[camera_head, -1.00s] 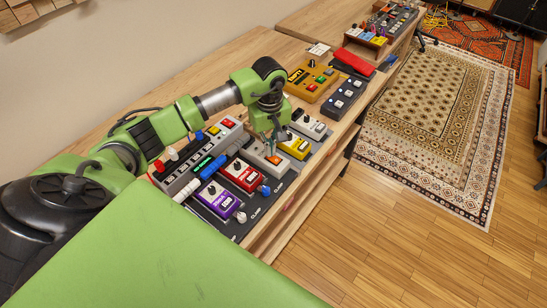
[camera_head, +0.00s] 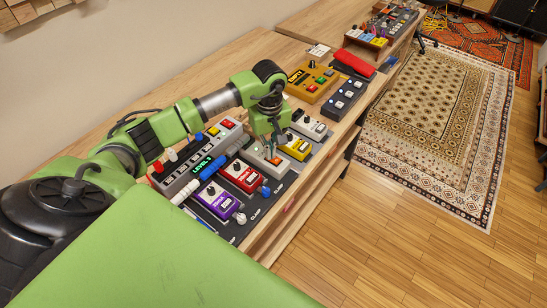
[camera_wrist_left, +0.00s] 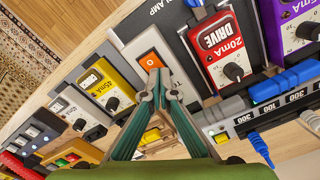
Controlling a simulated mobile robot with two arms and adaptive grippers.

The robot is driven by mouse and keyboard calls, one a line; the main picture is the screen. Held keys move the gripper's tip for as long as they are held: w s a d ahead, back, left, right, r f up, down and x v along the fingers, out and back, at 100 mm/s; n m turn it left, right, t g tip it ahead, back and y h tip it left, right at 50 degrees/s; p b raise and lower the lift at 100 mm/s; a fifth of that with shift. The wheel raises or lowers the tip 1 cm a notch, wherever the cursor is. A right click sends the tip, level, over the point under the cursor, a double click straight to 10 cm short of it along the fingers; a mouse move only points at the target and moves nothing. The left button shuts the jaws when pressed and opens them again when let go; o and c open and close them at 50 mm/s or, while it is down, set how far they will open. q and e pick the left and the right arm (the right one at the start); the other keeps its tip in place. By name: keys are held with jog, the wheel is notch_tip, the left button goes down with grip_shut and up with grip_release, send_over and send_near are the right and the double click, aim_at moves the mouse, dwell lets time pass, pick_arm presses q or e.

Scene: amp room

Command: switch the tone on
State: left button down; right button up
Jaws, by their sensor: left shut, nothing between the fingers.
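A pale box with an orange rocker switch (camera_wrist_left: 151,60) lies under my left gripper (camera_wrist_left: 161,84) in the left wrist view. The gripper is shut and empty, its tips at the switch's lower edge; whether they touch it I cannot tell. In the head view the left gripper (camera_head: 271,153) points down at the pale box (camera_head: 258,156), between the red pedal (camera_head: 243,175) and the yellow pedal (camera_head: 297,148). The gripper partly hides the box. I cannot read the word "tone" anywhere. My right gripper is not in view.
A purple pedal (camera_head: 219,199) sits beside the red one, marked DRIVE. A grey unit (camera_head: 178,187) with a green display (camera_head: 201,166) stands behind them. A white pedal (camera_head: 310,127) and an orange box (camera_head: 309,82) stand farther along the table. The floor (camera_head: 400,240) at right is clear.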

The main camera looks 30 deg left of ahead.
pick_arm(q)
jog(key=shift+r+p, duration=1.6)
jog(key=shift+r, duration=1.85)
